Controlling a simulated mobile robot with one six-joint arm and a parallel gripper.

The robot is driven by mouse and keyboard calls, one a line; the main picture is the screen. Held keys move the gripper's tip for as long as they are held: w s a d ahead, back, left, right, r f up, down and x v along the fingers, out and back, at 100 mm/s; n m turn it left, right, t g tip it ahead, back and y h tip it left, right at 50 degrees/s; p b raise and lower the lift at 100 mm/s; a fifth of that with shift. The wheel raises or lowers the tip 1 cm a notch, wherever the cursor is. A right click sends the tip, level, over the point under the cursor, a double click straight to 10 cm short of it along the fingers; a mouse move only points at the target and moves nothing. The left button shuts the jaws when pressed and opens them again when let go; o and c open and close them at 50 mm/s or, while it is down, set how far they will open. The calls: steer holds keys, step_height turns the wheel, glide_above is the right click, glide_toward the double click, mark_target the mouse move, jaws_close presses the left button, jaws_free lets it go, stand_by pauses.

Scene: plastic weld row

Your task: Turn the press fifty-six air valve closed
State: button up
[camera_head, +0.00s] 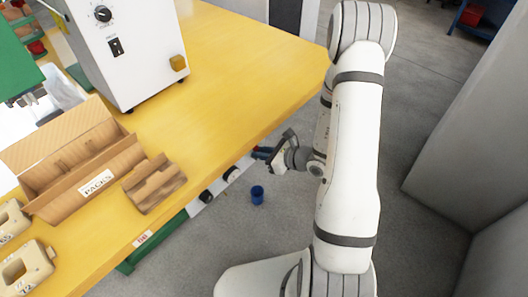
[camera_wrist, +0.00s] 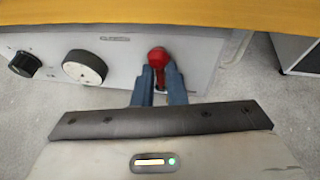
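The air valve shows as a red handle (camera_wrist: 157,57) on a grey panel (camera_wrist: 115,65) under the bench edge in the wrist view. My gripper (camera_wrist: 159,80) has its two blue fingers close together, one on each side of the handle, with red filling the gap between them. The lower part of the handle is partly hidden by the fingers. In the head view my gripper (camera_head: 262,153) is at the bench's front edge, and the red handle is mostly hidden there.
A white round dial (camera_wrist: 84,67) and a black knob (camera_wrist: 24,63) sit left of the handle. The yellow bench (camera_head: 215,60) overhangs the panel. It carries a white machine (camera_head: 135,50) and a cardboard box (camera_head: 75,165).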

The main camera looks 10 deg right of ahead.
steer(key=o, duration=0.4)
steer(key=shift+w+r, duration=0.2)
steer(key=shift+r, duration=0.05)
steer(key=shift+o, duration=0.2)
steer(key=shift+f, duration=0.1)
steer(key=shift+s, duration=0.1)
steer(key=v, duration=0.7)
steer(key=shift+s+d+p, duration=0.2)
steer(key=shift+d+p, duration=0.05)
steer(key=shift+p, duration=0.15)
